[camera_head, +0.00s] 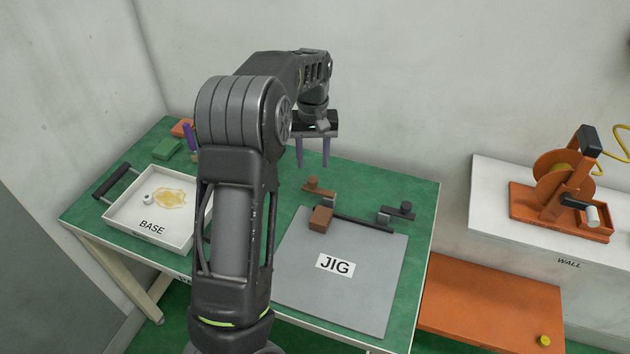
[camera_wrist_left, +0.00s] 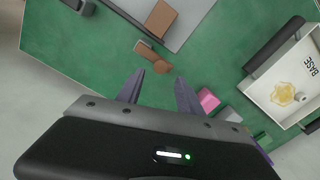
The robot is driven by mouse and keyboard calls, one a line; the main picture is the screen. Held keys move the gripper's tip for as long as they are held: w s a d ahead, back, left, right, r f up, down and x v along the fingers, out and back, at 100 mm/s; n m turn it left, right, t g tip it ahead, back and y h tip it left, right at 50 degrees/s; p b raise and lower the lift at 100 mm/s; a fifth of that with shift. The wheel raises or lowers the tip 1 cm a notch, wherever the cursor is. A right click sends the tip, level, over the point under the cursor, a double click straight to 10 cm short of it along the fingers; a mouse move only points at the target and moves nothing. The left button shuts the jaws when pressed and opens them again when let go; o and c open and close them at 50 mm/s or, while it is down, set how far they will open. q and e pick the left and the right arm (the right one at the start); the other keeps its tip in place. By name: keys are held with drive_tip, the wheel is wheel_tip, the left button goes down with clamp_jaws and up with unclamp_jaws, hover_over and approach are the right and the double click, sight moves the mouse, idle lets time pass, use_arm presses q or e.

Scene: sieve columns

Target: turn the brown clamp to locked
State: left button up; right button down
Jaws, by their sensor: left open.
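The brown clamp (camera_head: 316,188) stands at the back left edge of the grey jig plate (camera_head: 345,290), with a brown block (camera_head: 320,218) just in front of it. In the left wrist view the brown clamp (camera_wrist_left: 153,54) lies ahead of the fingertips, with the brown block (camera_wrist_left: 161,18) beyond it. My left gripper (camera_head: 313,165) is open and empty, with its two purple fingers pointing down behind the clamp and apart from it. It also shows in the left wrist view (camera_wrist_left: 158,80). My right gripper is in neither view.
A dark clamp (camera_head: 402,211) stands at the jig's back right. A white tray (camera_head: 120,212) labelled BASE, with a yellow patch in it, is at the left. Green (camera_head: 167,149) and red blocks lie behind it. An orange reel device (camera_head: 560,185) stands on the white shelf at right.

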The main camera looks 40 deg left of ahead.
sight(313, 179)
use_arm(q)
drive_tip(key=shift+s+r, duration=0.15)
drive_tip(key=shift+f+p, duration=0.45)
drive_tip(key=shift+f, duration=3.55)
clamp_jaws()
